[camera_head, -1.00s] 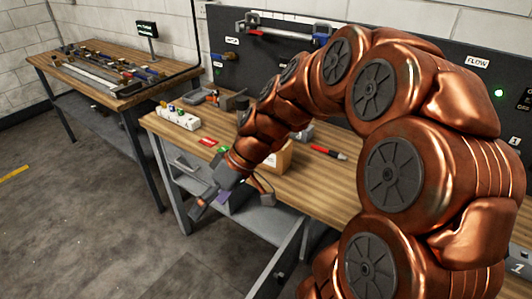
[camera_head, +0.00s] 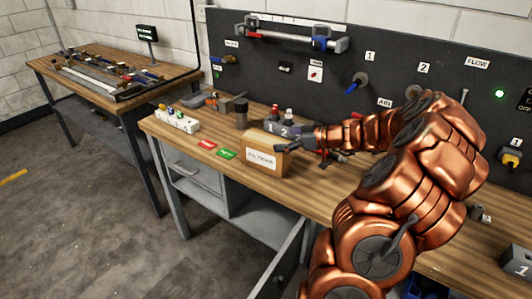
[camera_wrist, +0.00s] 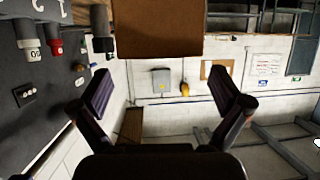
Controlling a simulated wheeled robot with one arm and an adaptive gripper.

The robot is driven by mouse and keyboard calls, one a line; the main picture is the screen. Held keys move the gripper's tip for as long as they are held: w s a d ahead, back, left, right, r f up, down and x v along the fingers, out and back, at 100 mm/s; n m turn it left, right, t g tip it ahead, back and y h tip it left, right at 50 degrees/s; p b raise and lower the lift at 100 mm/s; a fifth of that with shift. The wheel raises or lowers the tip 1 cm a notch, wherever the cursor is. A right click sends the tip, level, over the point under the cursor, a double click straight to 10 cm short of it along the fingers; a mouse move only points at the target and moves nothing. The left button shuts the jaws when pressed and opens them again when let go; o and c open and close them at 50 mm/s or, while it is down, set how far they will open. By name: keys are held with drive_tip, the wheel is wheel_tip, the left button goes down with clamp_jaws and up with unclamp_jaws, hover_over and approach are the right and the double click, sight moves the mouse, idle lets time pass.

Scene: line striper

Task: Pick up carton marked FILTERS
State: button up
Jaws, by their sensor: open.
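The carton marked FILTERS (camera_head: 262,158) is a brown box with a white label on its front. It stands upright on the wooden bench near the front edge. My gripper (camera_head: 291,143) is at the carton's upper right side in the head view, pointing left. In the wrist view the carton (camera_wrist: 160,28) is a plain brown face at the top middle. My gripper (camera_wrist: 163,88) shows there with its two dark fingers spread wide and nothing between them. I cannot tell whether a finger touches the carton.
Red (camera_head: 207,144) and green (camera_head: 227,154) tags lie left of the carton. A white block with several bottles (camera_head: 177,121) stands farther left. A dark cylinder (camera_head: 241,112) and a grey block marked 1 and 2 (camera_head: 277,129) stand behind the carton. The dark panel (camera_head: 400,75) rises at the back.

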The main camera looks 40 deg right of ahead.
sight(269, 141)
drive_tip(key=p+x, duration=0.3)
drive_tip(key=x, duration=0.2)
drive_tip(key=shift+a, duration=0.1)
drive_tip(key=shift+w+a+f, duration=0.2)
drive_tip(key=shift+w+f, duration=0.15)
drive_tip(key=shift+w, duration=0.15)
drive_tip(key=c, duration=1.9)
drive_tip(key=shift+o, duration=0.2)
